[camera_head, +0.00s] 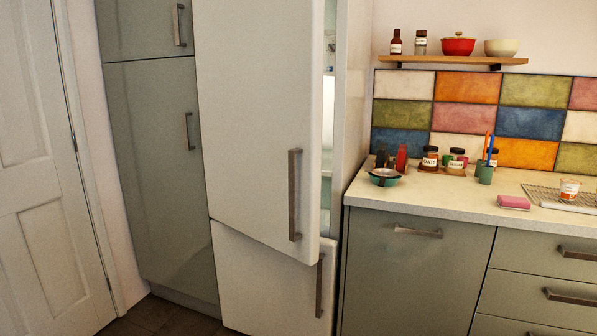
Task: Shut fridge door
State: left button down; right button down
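The white fridge door (257,120) stands partly open in the head view. Its free edge is on the right, with a grey vertical bar handle (295,195) near that edge. A narrow gap along that edge shows the lit fridge interior (328,130) with shelves, mostly hidden by the door. Below it a second white door (270,283) with its own vertical handle (320,286) looks shut. Neither of my grippers is in view.
Grey-green tall cupboards (155,150) stand left of the fridge, and a white panelled room door (45,170) is at far left. A worktop (450,195) with jars, a bowl and a pink sponge (514,202) is on the right. Brown floor (155,318) shows bottom left.

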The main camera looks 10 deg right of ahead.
aim_at(260, 65)
jog(key=i, duration=0.95)
